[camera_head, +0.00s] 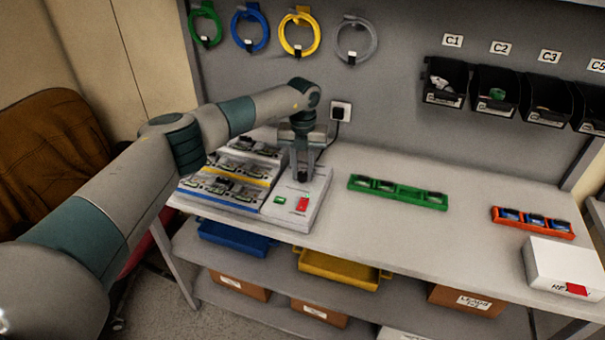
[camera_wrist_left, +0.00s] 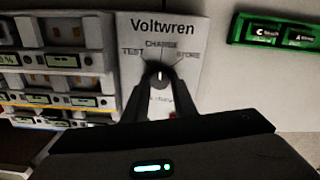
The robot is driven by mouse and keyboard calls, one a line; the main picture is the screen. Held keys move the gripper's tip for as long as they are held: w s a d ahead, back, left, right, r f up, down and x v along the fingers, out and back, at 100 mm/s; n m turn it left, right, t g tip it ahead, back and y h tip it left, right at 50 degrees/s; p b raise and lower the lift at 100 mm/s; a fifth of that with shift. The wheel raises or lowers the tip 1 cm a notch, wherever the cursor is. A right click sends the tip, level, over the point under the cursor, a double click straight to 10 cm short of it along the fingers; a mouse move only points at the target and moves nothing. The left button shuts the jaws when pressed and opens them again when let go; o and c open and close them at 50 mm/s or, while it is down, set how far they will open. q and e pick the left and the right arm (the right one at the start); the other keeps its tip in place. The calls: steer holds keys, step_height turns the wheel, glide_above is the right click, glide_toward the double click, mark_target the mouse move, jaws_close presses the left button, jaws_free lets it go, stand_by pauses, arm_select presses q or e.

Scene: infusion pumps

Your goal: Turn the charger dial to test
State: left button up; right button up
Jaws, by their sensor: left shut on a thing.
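The charger (camera_head: 309,211) is a light grey unit on the bench, with rows of battery bays on its left part. Its panel (camera_wrist_left: 184,30) reads Voltwren, with TEST at left, CHARGE at top and STORE at right around a dark round dial (camera_wrist_left: 158,75). The white mark on the dial points up, roughly at CHARGE. My left gripper (camera_head: 301,172) points down over the panel, and in the left wrist view (camera_wrist_left: 159,90) its fingers are shut on the dial from both sides. In the head view the gripper hides the dial. My right gripper is not in view.
A green battery tray (camera_head: 397,193) lies on the bench right of the charger, with an orange tray (camera_head: 533,223) and a white box (camera_head: 562,268) further right. A wall socket (camera_head: 340,111) is behind. Bare bench lies between the trays.

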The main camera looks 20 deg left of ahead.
arm_select(q)
steer(key=n+b, duration=0.1)
steer(key=n, duration=0.3)
steer(key=shift+w+n, duration=0.1)
steer(key=shift+n, duration=0.2)
steer(key=n+b, duration=0.1)
steer(key=n, duration=0.3)
steer(key=shift+r, duration=0.1)
stand_by(0.3)
steer(key=o, duration=1)
steer(key=shift+o, duration=0.2)
